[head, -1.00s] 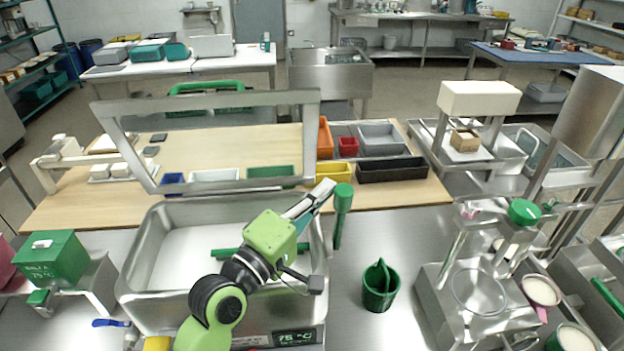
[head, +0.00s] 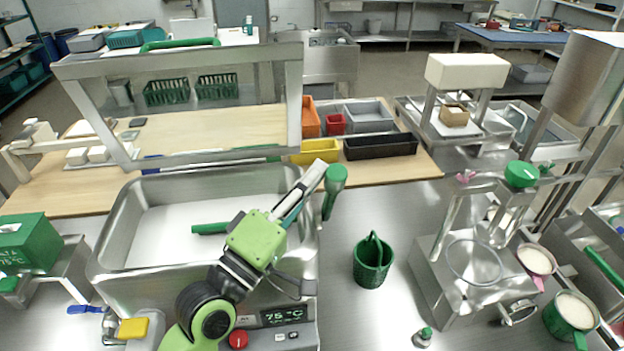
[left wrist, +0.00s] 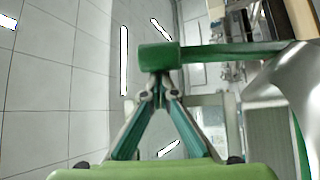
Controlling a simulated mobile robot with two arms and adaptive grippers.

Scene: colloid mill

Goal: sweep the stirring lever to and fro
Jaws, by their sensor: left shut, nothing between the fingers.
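The green stirring lever (head: 335,185) stands nearly upright at the right side of the steel vat (head: 105,245), with a thick rounded top. My left gripper (head: 320,168) is shut and empty, its tips against or very close to the lever's upper left side. In the left wrist view, the closed fingertips (left wrist: 158,85) meet just below the lever's green knob (left wrist: 157,57), and a green bar runs right from it. My right gripper is out of view.
A steel frame (head: 178,55) rises behind the vat. A green basket (head: 373,263) stands on the steel counter right of the lever, with a steel machine (head: 470,270) farther right. A small green-capped bottle (head: 425,337) is near the front edge. Counter around the basket is clear.

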